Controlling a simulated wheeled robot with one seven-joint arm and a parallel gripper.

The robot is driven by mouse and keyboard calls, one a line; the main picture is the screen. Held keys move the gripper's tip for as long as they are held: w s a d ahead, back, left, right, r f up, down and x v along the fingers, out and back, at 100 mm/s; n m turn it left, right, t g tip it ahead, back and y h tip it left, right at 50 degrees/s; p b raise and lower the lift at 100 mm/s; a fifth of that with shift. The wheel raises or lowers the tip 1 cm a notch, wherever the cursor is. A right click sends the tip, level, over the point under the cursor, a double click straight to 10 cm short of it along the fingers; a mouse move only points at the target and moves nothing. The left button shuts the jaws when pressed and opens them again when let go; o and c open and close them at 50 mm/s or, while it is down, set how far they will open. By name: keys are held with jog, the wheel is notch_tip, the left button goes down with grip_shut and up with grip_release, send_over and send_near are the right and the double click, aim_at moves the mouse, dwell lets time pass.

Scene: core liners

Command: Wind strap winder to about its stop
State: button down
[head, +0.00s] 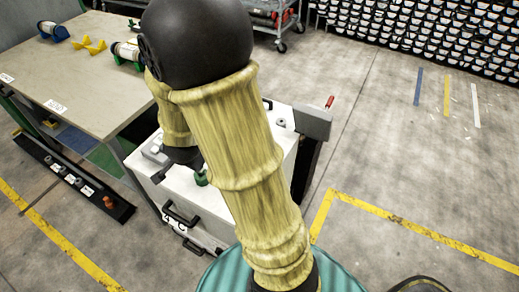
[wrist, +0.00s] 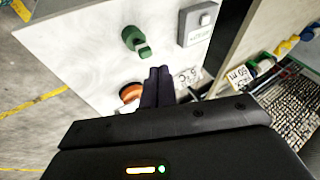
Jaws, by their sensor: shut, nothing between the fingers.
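I cannot tell for sure which fitting is the strap winder. A white cabinet (head: 180,205) stands under my arm, with several fittings on its top. A green knob with a lever-like grip (wrist: 134,40) sticks up from the white panel in the wrist view; it also shows in the head view (head: 201,178). A round orange-brown part (wrist: 130,94) lies beside my fingers, partly hidden by them. My gripper (wrist: 158,72) is shut and empty, its fingertips below and right of the green knob, apart from it in the picture. In the head view my arm covers much of the cabinet top.
A grey box with a round button (wrist: 197,22) sits near the panel's edge. A grey block (head: 312,122) with a red handle (head: 329,102) is at the cabinet's right side. A workbench (head: 75,75) stands left. The floor at right is open.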

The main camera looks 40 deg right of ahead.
jog(key=w+d+f+m+h+b, duration=0.3)
jog(key=w+d+f+m+h, duration=0.15)
jog(key=d+f+m, duration=0.5)
jog(key=s+d+f+m+g+h+b, duration=0.1)
jog(key=s+d+m+g+h+b, duration=0.2)
jog(key=m, duration=0.9)
jog(key=s+d+h, duration=0.1)
jog(key=s+h, duration=0.2)
jog(key=h, duration=0.2)
jog(key=shift+d+f+g+h, duration=0.3)
jog(key=shift+d+f+h, duration=0.05)
jog(key=shift+f, duration=0.05)
jog(key=shift+s, duration=0.1)
jog(key=x, duration=0.9)
jog(key=r+p+x, duration=0.1)
jog(key=x, duration=0.4)
